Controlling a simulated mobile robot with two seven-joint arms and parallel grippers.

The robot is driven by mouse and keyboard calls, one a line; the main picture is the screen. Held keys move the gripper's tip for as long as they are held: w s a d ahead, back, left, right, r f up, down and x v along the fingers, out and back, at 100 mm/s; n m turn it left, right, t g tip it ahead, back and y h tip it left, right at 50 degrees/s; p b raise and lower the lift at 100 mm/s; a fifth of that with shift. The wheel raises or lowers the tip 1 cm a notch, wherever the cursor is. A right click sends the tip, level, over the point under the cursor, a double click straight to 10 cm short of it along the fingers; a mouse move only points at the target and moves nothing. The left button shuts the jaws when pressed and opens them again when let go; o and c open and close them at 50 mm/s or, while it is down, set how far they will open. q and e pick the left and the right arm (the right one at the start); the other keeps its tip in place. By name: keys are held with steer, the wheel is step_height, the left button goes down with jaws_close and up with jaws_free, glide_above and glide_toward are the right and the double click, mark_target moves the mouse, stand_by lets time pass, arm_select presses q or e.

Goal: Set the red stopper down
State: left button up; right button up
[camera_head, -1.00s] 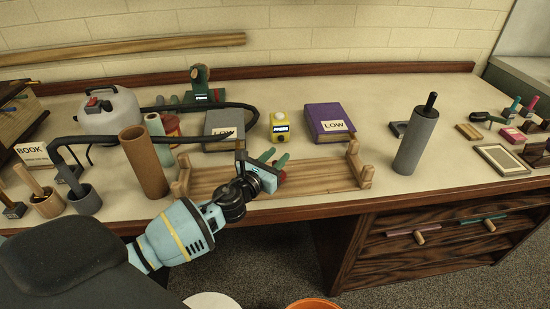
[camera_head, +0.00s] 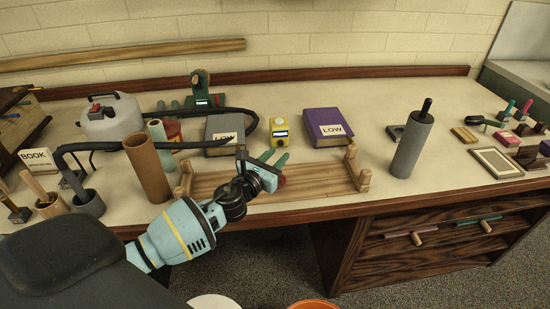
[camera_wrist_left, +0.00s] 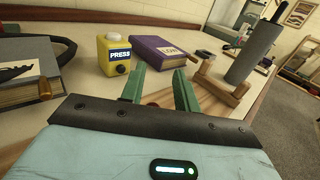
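My left gripper (camera_head: 273,158) reaches over the wooden rack (camera_head: 322,181) at the front of the table. In the left wrist view its two green fingers (camera_wrist_left: 159,72) stand apart with nothing between their tips. A small red thing (camera_head: 282,181), likely the red stopper, shows just below the fingers at the rack. In the left wrist view a sliver of it (camera_wrist_left: 152,104) shows low between the fingers, apart from the right one. The gripper's dark edge hides the rest, and I cannot tell what it rests on. My right gripper is out of view.
A yellow PRESS bottle (camera_head: 280,132), a purple book (camera_head: 328,127) and a grey book (camera_head: 224,134) stand behind the rack. A brown tube (camera_head: 148,168) stands left, a grey roller (camera_head: 411,148) right. A white jug (camera_head: 112,120) with a dark hose is at back left.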

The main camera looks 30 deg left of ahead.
arm_select(q)
steer(key=shift+r, duration=0.25)
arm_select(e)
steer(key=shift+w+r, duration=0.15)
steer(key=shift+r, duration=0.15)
arm_select(q)
steer(key=o, duration=0.6)
steer(key=shift+s+a, duration=0.15)
steer(key=shift+s, duration=1.8)
steer(key=shift+s+a, duration=0.1)
steer(key=shift+s, duration=1.8)
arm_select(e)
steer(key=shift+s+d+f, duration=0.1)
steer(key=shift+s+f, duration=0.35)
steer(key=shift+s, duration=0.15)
